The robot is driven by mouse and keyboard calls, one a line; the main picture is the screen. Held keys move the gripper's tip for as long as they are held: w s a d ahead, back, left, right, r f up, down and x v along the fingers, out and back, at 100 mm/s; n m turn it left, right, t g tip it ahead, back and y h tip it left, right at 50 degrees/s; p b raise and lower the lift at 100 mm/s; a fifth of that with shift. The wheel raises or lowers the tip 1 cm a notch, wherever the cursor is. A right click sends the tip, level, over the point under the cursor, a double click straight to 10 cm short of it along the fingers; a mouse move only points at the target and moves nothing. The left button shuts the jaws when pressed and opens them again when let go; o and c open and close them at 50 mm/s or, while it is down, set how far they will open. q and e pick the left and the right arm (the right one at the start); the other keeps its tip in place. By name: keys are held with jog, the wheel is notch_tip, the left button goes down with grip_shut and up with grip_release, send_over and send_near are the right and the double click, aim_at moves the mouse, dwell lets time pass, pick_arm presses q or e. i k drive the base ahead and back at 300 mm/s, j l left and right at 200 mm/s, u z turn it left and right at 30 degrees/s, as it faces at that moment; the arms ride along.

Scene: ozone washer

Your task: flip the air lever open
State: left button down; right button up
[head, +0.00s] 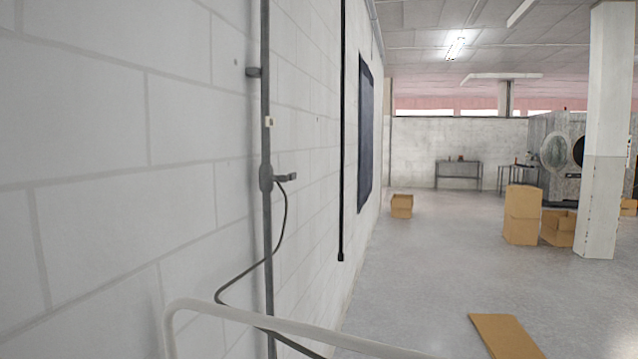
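A grey vertical pipe (266,225) runs up the white block wall at left of centre in the head view. A dark fitting (267,178) sits on it at mid height, with a short piece (287,177) sticking out to the right. It is too small to tell whether this piece is the air lever or how it is set. A thin dark hose (282,225) hangs from the fitting and curves down to the lower right. A small pale tag (269,121) is on the pipe above. Neither gripper is in view.
A pale curved bar (290,326) crosses the bottom foreground, in front of the pipe. A flat cardboard piece (506,336) lies on the floor at right. Boxes (523,215), a pillar (606,130) and a large machine (562,150) stand farther back. Floor right of the wall is mostly clear.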

aim_at(293, 175)
jog(key=i+l+z, duration=0.1)
jog(key=i, duration=0.45)
jog(key=i+l, duration=0.2)
jog(key=i, duration=0.4)
jog(key=i+l+z, duration=0.15)
jog(key=i, duration=0.4)
